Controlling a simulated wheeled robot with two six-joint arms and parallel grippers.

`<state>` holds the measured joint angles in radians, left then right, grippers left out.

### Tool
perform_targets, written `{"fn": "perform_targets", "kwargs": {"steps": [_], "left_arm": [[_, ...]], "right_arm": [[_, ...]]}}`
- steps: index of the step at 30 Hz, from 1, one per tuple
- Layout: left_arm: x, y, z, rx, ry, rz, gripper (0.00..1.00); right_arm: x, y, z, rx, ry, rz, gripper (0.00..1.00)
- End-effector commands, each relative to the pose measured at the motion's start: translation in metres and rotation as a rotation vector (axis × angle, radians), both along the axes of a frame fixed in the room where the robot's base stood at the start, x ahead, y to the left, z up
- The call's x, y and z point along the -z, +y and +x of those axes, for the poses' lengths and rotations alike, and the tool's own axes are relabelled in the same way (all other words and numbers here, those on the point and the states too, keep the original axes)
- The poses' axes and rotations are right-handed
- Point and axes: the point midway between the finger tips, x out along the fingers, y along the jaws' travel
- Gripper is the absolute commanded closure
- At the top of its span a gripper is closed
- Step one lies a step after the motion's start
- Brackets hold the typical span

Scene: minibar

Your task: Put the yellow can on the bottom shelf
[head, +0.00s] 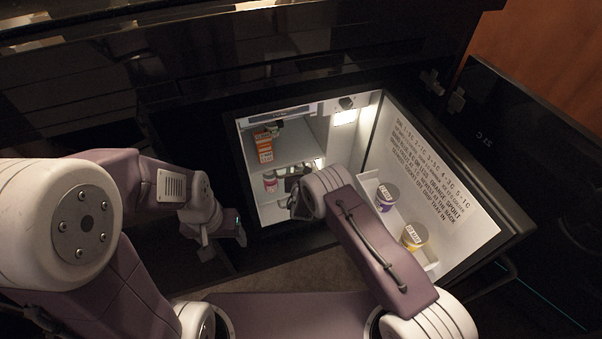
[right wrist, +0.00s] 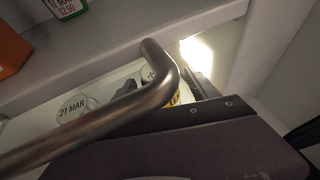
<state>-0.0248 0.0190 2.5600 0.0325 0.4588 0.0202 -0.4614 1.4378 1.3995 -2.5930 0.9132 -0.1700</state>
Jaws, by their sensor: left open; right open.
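A yellow tub-like can (head: 414,237) with a pale printed lid stands in the rack on the open fridge door in the head view. In the right wrist view a small yellow patch with dark marks (right wrist: 174,99) shows behind a metal bar; I cannot tell whether it is a yellow can. My right gripper (head: 296,186) reaches into the fridge at the lower shelf (head: 270,212); its fingers are mostly hidden by my arm, and no hold is visible. My left gripper (head: 241,234) is open and empty outside the fridge's lower left edge.
A purple can (head: 386,196) stands in the door rack. An orange carton (head: 264,146) is on the upper shelf, and a pink-purple item (head: 270,181) sits lower. A lid reading "21 MAR" (right wrist: 72,104) shows in the wrist view. The open door (head: 440,180) bounds the right side.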

Motion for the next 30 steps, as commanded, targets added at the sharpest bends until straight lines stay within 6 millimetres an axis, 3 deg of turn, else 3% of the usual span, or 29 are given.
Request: {"fn": "perform_targets", "kwargs": {"steps": [9, 15, 21, 30], "left_arm": [[-0.049, 0.000, 0.000, 0.000, 0.000, 0.000, 0.31], [-0.068, 0.000, 0.000, 0.000, 0.000, 0.000, 0.31], [-0.072, 0.000, 0.000, 0.000, 0.000, 0.000, 0.31], [-0.071, 0.000, 0.000, 0.000, 0.000, 0.000, 0.31]], "right_arm": [[-0.032, 0.001, -0.059, -0.004, 0.005, -0.003, 0.31], [-0.043, 0.001, -0.096, -0.003, 0.004, -0.002, 0.31], [-0.046, 0.000, -0.109, -0.001, 0.002, -0.001, 0.31], [-0.045, 0.000, -0.109, -0.001, 0.001, -0.001, 0.31]]}}
